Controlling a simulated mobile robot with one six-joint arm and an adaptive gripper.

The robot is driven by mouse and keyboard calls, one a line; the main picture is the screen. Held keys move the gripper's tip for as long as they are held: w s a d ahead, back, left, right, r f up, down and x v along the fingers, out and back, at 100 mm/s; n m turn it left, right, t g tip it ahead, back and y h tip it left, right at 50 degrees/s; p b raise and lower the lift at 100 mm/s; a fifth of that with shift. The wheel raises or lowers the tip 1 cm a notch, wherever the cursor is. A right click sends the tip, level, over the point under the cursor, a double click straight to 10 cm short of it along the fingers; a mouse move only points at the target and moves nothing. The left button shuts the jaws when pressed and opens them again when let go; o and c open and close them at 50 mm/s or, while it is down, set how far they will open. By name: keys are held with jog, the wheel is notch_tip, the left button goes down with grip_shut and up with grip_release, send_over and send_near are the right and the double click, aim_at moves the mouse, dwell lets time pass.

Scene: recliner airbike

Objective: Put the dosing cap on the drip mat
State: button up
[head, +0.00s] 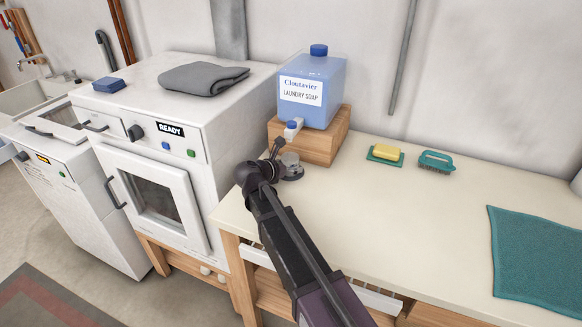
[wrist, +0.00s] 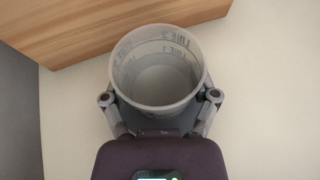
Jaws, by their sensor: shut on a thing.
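The dosing cap (wrist: 160,66) is a translucent grey cup with LINE 1 and LINE 2 marks, upright and seen from above in the wrist view. It looks empty. My gripper (wrist: 159,97) is shut on it, one finger on each side. In the head view my gripper (head: 281,160) is at the worktop's left end, in front of the wooden block; the cap (head: 292,173) shows there small and partly hidden. I cannot tell whether it touches the worktop. A teal textured mat (head: 535,262), apparently the drip mat, lies flat and bare at the right of the worktop.
A blue laundry soap container (head: 325,103) with a tap stands on the wooden block (head: 332,146). A yellow sponge (head: 386,152) on a green dish and a teal brush (head: 437,161) lie at the back. The worktop (head: 400,215) between cap and mat is clear.

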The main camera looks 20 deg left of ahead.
jog(key=shift+f, duration=0.2)
jog(key=o, duration=0.8)
jog(key=shift+r, duration=0.15)
jog(key=shift+r, duration=0.15)
jog(key=p+v, duration=0.4)
jog(key=v, duration=0.8)
jog(key=shift+p, duration=0.4)
